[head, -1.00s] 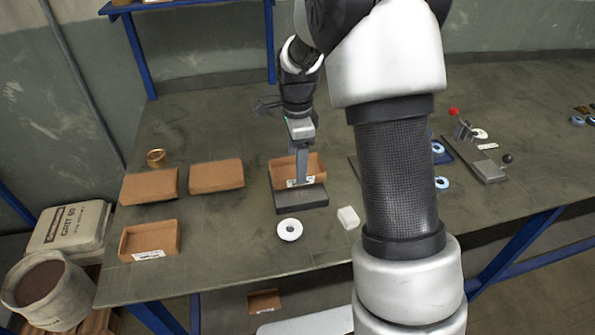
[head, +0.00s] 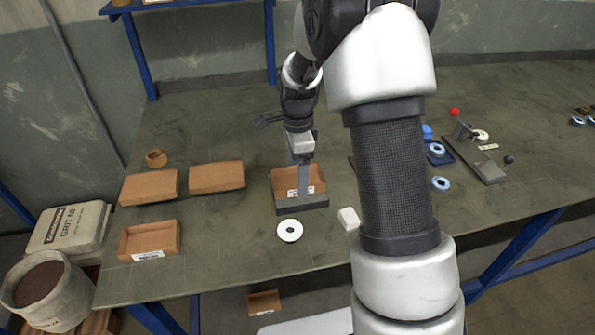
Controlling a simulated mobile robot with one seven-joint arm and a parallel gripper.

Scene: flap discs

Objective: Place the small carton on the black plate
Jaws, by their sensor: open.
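The small carton (head: 283,184) is an open-topped brown cardboard tray with a white label on its near side. It appears to rest upright on the black plate (head: 302,209), a low dark slab whose near edge shows below it. The plate's far part is hidden by the carton. My gripper (head: 304,190) points down at the carton, one finger showing in front of its near wall near the label. The jaws are open, with the carton wall at or between the fingers; the other finger is hard to make out.
A white disc (head: 290,230) and a white block (head: 348,218) lie near the plate. My arm hides the table's middle; a lever fixture (head: 480,155) stands at right.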

